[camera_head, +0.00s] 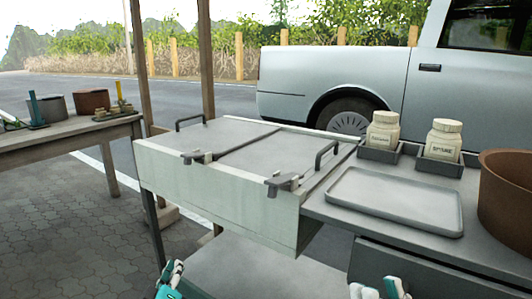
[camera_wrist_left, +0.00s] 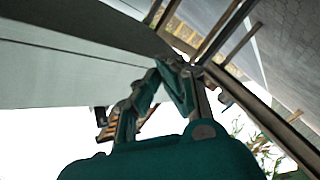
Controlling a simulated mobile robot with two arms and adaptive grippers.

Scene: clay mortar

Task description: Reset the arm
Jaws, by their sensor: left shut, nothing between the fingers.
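My left gripper (camera_head: 172,272) shows at the bottom edge of the head view, low in front of the white box unit. Its fingers are shut with nothing between them. In the left wrist view its teal and grey fingers (camera_wrist_left: 182,68) meet at their tips, near a pale panel edge. My right gripper (camera_head: 379,289) shows at the bottom edge, right of centre, below the counter front. Its two white and teal fingertips stand apart, with no object visible between them. Most of both arms is out of view.
The white box unit (camera_head: 215,200) has lids with dark handles. To its right the counter holds a grey tray (camera_head: 395,201), two labelled jars (camera_head: 383,131) in holders and a brown pot (camera_head: 505,190). A side table (camera_head: 66,132) stands left. A lower shelf (camera_head: 265,270) lies between my grippers.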

